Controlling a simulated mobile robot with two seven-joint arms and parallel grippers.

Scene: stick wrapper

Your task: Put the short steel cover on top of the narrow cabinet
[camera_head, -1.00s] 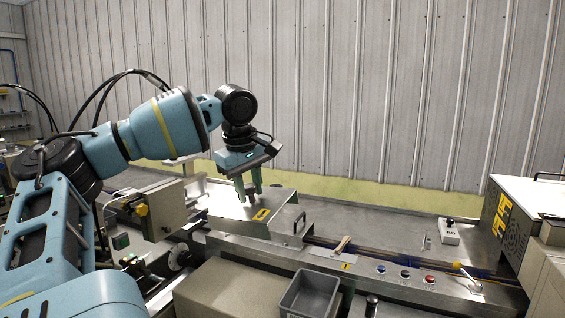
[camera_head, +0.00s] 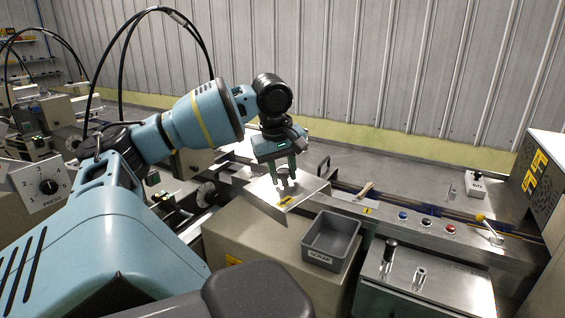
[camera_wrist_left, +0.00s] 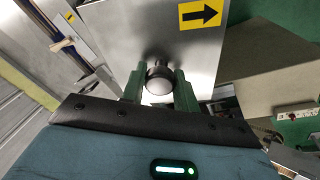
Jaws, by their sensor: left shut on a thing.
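The short steel cover (camera_head: 265,190) is a shiny plate with a yellow arrow label and a round knob. My left gripper (camera_head: 285,180) is shut on that knob from above. The wrist view shows the knob (camera_wrist_left: 158,80) between the two green fingers, with the cover (camera_wrist_left: 120,30) beyond. The cover overlaps the conveyor's near side and the back edge of a beige cabinet (camera_head: 225,240) in the head view. Whether it touches anything below is unclear. I cannot tell for certain that this cabinet is the narrow one. My right gripper is not in view.
A grey bin (camera_head: 332,240) stands on the beige cabinet's right part. A steel-topped cabinet (camera_head: 440,287) with two upright knobs is to its right. The conveyor's front rail has buttons and a yellow-tipped lever (camera_head: 488,225). A corrugated wall closes the back.

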